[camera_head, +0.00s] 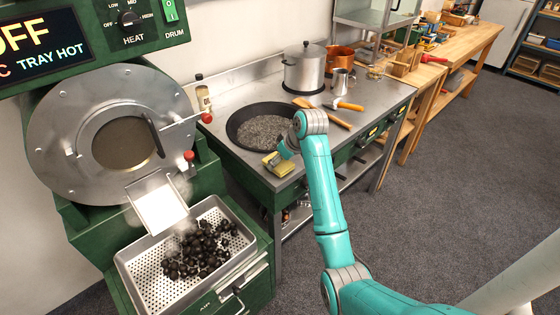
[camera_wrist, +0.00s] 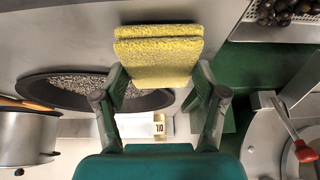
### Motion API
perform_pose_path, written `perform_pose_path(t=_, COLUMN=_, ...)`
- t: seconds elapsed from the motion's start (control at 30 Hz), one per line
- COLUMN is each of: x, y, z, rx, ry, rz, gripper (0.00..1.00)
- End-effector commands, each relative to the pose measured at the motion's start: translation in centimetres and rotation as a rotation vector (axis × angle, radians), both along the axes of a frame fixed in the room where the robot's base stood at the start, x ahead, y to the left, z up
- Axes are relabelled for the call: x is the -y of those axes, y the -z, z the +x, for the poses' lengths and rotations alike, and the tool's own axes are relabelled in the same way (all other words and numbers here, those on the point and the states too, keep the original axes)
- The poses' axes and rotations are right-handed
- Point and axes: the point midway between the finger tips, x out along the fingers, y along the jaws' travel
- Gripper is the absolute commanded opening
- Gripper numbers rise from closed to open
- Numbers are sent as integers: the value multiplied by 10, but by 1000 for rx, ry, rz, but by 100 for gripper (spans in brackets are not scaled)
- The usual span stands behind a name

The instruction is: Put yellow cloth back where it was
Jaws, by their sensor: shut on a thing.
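The yellow cloth (camera_head: 279,164) is a folded, thick-looking pad at the front left corner of the steel counter, close to the pan. My gripper (camera_head: 284,153) is shut on it from above. In the wrist view the yellow cloth (camera_wrist: 158,60) sits between the two fingertips of my gripper (camera_wrist: 160,80), with its folded layers showing. The cloth hides the counter behind it there. I cannot tell whether the cloth touches the counter or hangs just above it.
A black pan (camera_head: 240,125) of grey grains lies beside the cloth. Behind it stand a steel pot (camera_head: 305,72) and an oil bottle (camera_head: 203,95). A wooden spatula (camera_head: 330,115) lies to the right. The green roaster and its steaming perforated tray (camera_head: 140,275) of dark chestnuts stand left.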

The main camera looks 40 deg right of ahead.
Motion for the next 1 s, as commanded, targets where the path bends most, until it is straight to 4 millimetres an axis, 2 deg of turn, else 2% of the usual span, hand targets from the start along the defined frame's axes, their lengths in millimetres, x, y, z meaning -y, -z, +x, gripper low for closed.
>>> perform_pose_path(t=0.37, x=0, y=6, z=0, rx=1, ry=0, rz=-1, gripper=33)
perform_pose_path(t=0.4, x=0, y=6, z=0, rx=1, ry=0, rz=-1, gripper=81)
perform_pose_path(t=0.47, x=0, y=6, z=0, rx=1, ry=0, rz=-1, gripper=96)
perform_pose_path(t=0.83, x=0, y=4, z=0, rx=2, ry=0, rz=-1, gripper=96)
perform_pose_path(t=1.0, x=-1, y=-9, z=7, rx=3, ry=-2, rz=-2, gripper=96)
